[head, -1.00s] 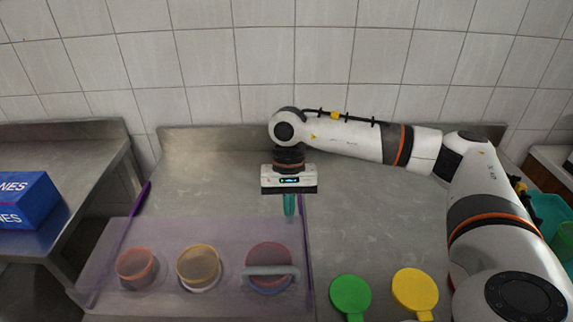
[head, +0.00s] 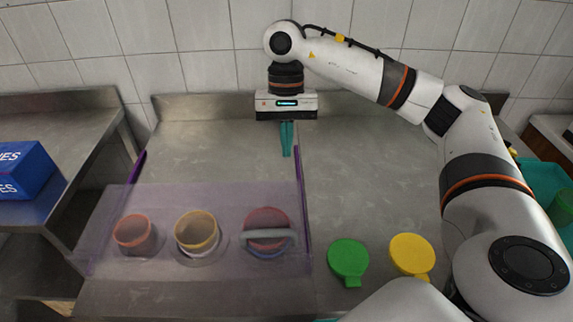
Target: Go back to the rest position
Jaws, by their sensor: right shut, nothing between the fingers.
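My right gripper (head: 287,152) hangs fingers down above the back part of the steel table (head: 365,180). Its teal fingers are together with nothing between them. It is apart from the containers and behind the clear cover (head: 165,203). My right arm reaches in from the right side. My left gripper is out of the picture.
Under the clear cover stand an orange container (head: 135,234), a yellow container (head: 197,231) and a red one (head: 267,228) behind a grey handle. A green scoop (head: 348,258) and a yellow scoop (head: 411,254) lie at front right. A blue box (head: 22,170) sits at left.

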